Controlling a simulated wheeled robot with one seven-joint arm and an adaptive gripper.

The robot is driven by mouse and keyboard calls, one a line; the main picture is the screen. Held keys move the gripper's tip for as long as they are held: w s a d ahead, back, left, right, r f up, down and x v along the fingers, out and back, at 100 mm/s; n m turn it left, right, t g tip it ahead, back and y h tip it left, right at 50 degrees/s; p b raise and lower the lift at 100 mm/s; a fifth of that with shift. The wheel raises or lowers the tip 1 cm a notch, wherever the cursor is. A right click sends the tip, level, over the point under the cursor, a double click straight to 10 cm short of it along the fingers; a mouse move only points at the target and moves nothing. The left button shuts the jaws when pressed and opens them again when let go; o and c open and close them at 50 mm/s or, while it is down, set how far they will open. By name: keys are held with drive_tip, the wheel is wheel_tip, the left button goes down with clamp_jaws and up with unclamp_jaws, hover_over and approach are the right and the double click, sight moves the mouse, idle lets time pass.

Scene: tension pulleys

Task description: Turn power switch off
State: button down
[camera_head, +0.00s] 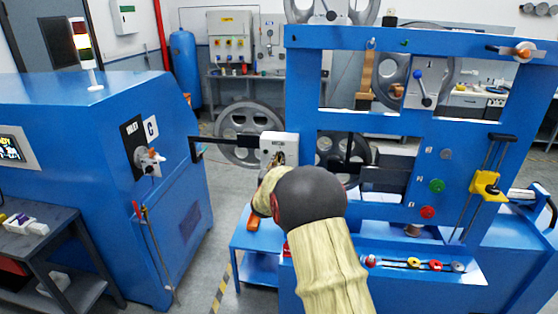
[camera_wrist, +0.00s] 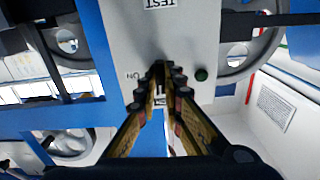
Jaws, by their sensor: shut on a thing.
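A pale grey box (camera_wrist: 195,35) with an upside-down "TEST" label hangs at the left side of the blue frame. It also shows in the head view (camera_head: 279,143). The power switch (camera_wrist: 161,66) on its face is a small dark lever, mostly hidden between my fingers. In the head view my gripper (camera_head: 277,160) is largely hidden behind my own wrist.
The blue frame (camera_head: 305,75) with pulley wheels stands close on the right. A blue cabinet (camera_head: 100,120) with a rotary switch (camera_head: 150,160) stands at the left. A dark bar (camera_head: 225,141) reaches from the box towards the cabinet. Open floor (camera_head: 215,235) lies between them.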

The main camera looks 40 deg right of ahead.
drive_tip(key=shift+f+n, duration=0.1)
drive_tip(key=shift+n, duration=0.4)
drive_tip(key=c, duration=1.9)
unclamp_jaws()
drive_tip(key=v, duration=1.2)
